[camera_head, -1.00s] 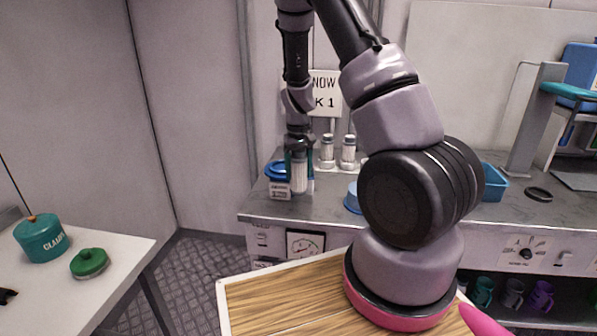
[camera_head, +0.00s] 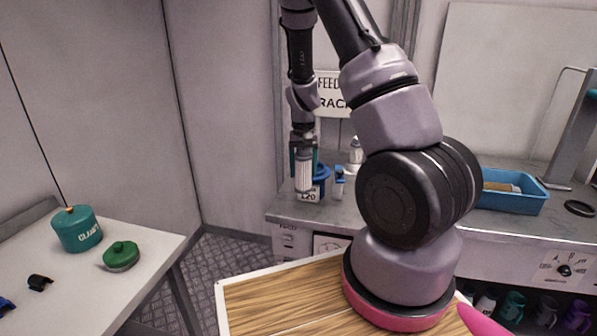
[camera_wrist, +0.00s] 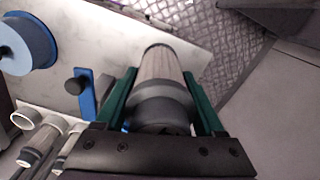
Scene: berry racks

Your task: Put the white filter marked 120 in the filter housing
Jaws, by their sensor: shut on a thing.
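My gripper (camera_head: 303,150) is shut on a pale ribbed filter (camera_head: 303,174) with a grey end, held upright over the left end of the back bench. In the wrist view the filter (camera_wrist: 161,66) sits between my green fingers (camera_wrist: 160,100). A small card reading 120 (camera_head: 309,196) shows just below and behind it; I cannot read a mark on the filter itself. A blue round part (camera_head: 322,173) is behind the filter. The wrist view shows a round blue-rimmed part (camera_wrist: 27,42) to the left. I cannot tell for sure which part is the filter housing.
Other pale filters (camera_wrist: 38,142) stand nearby on the bench. A blue tray (camera_head: 515,202) is farther right. Patterned floor lies between table and bench.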

